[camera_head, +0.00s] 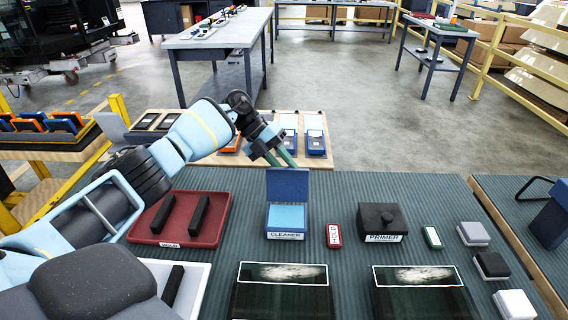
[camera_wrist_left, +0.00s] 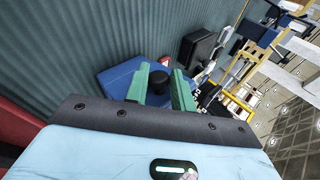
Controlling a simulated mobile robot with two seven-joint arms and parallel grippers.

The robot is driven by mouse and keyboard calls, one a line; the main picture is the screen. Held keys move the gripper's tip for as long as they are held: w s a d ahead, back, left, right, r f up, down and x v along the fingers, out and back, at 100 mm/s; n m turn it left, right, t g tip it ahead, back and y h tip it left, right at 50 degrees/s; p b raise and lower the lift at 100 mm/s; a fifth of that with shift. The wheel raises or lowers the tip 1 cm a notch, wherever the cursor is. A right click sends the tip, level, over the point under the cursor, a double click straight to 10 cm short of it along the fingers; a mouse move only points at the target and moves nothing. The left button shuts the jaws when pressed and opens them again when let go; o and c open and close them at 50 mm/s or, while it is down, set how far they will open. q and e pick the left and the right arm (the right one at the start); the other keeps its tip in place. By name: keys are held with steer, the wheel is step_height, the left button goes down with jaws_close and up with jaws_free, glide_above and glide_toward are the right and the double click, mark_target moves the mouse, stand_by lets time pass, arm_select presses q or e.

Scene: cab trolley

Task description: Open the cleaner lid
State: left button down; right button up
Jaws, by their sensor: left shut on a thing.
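The cleaner box (camera_head: 286,218) is blue with a CLEANER label on its front, and it sits on the ribbed green mat. Its blue lid (camera_head: 287,185) stands up at the box's back edge, so the light-blue inside shows. My left gripper (camera_head: 284,159) is at the lid's top, behind it, with its fingertips partly hidden. In the left wrist view, the green fingers (camera_wrist_left: 161,85) are on either side of the lid's black knob (camera_wrist_left: 158,82), shut on it, with the blue lid (camera_wrist_left: 116,78) beneath. My right gripper is not in view.
A black PRIMER box (camera_head: 383,222) with a knob is closed at right. A red HELD tag (camera_head: 334,235) lies between the boxes. A red tray (camera_head: 180,222) with black bars lies left, under my arm. Two dark glass panels (camera_head: 283,295) lie in front.

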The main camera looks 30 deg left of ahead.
arm_select(q)
steer(key=shift+s+a+f, duration=0.15)
steer(key=shift+f, duration=0.25)
steer(key=c, duration=1.2)
jaws_free()
steer(key=shift+r, duration=0.1)
steer(key=shift+r, duration=0.1)
steer(key=w+b+v, duration=0.1)
steer(key=v, duration=0.6)
steer(key=shift+s+a+r, duration=0.15)
steer(key=shift+s+a, duration=0.15)
steer(key=shift+s, duration=0.2)
